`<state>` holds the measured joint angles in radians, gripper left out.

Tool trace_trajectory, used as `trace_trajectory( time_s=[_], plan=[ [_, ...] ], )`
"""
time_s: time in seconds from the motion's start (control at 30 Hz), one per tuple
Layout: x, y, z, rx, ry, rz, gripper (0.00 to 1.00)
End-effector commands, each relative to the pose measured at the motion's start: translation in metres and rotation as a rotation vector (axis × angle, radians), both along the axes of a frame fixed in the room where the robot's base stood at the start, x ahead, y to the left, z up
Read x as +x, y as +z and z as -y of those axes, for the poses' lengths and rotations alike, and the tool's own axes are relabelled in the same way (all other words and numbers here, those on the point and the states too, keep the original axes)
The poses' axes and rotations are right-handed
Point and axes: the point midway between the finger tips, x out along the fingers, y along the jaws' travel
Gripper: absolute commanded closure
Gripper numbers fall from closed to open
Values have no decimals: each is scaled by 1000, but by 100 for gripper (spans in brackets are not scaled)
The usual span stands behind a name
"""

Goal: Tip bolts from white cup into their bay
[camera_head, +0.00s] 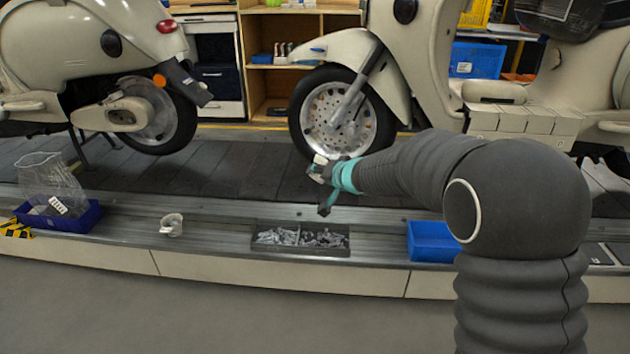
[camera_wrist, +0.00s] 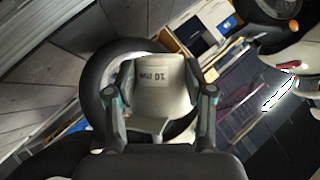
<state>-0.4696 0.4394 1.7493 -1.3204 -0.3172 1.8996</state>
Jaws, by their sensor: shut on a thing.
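A white cup (camera_wrist: 160,82) with dark print, seemingly "10 mm", sits between the two fingers of my gripper (camera_wrist: 158,100) in the wrist view. The fingers are shut on its sides. In the head view my gripper (camera_head: 323,184) hangs over the slat conveyor, above and behind the dark two-bay tray (camera_head: 300,252). Only a small white part of the cup (camera_head: 320,160) shows there. Whether bolts are in it is hidden. The left bay holds light metal bolts (camera_head: 275,237); the right bay holds darker ones (camera_head: 323,239).
Another whitish cup (camera_head: 172,225) stands on the ledge left of the tray. A blue bin with a clear bag (camera_head: 60,215) is at far left. An empty-looking blue bin (camera_head: 433,242) is to the right. Scooters (camera_head: 345,115) stand on the conveyor behind my gripper.

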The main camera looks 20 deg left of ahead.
Motion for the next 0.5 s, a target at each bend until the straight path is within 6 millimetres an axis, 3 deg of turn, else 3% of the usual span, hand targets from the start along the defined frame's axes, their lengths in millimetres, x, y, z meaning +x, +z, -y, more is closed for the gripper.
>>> trace_trajectory(
  time_s=[0.3,0.5],
  plan=[
    [0,-6,-23,-215,230,278,80],
    [3,-16,-27,-301,374,462,80]
  ],
)
